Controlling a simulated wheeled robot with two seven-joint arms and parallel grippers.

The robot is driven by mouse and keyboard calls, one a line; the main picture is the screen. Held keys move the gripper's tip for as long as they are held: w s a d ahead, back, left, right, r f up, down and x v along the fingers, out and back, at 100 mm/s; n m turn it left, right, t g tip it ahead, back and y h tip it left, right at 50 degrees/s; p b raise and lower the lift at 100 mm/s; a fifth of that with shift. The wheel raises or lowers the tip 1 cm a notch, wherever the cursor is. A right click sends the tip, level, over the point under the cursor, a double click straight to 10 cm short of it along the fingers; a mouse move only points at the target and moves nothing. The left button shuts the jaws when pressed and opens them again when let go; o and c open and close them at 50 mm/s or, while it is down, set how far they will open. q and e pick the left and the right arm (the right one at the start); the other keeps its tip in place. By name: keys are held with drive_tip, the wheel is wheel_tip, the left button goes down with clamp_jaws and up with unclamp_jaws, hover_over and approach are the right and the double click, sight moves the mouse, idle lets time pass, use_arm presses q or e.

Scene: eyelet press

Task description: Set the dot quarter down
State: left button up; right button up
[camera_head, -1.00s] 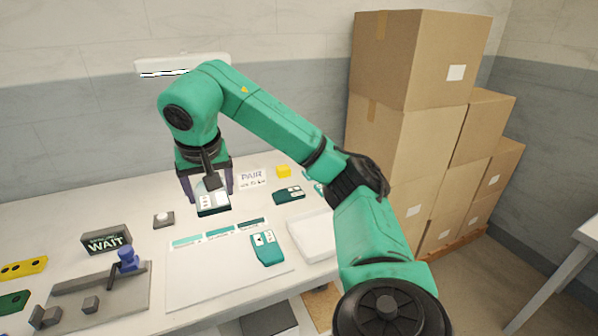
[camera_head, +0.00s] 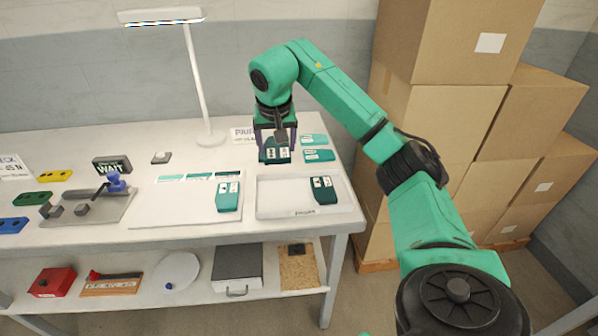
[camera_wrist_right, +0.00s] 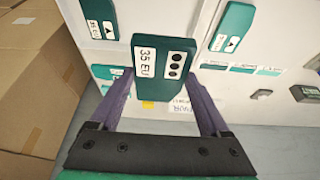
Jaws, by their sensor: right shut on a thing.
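The dot quarter is a dark green piece (camera_head: 275,155) with white labels. I cannot tell whether the piece touches anything below. Another labelled green piece (camera_head: 323,190) lies in the right part of the tray. A similar piece (camera_head: 228,197) lies on the white mat (camera_head: 175,208). My left gripper is not in view.
Two teal pieces (camera_head: 318,155) lie behind the tray. The tray's left part is clear. A lamp (camera_head: 200,90) stands behind the mat. A grey fixture (camera_head: 85,212) with a blue knob and a "WAIT" sign (camera_head: 112,164) are further left. Cardboard boxes (camera_head: 440,120) stand right.

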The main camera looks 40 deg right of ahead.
hover_over(280, 196)
drive_tip(key=a, duration=0.1)
wheel_tip(280, 196, down, 6)
drive_tip(key=f, duration=0.6)
drive_tip(key=s+f, duration=0.1)
drive_tip(key=f, duration=0.1)
drive_tip(key=shift+s+f, duration=0.1)
drive_tip(key=shift+f, duration=0.65)
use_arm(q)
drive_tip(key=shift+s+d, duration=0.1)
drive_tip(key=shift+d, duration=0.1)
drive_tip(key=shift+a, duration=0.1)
use_arm(e)
drive_tip(key=o, duration=1.2)
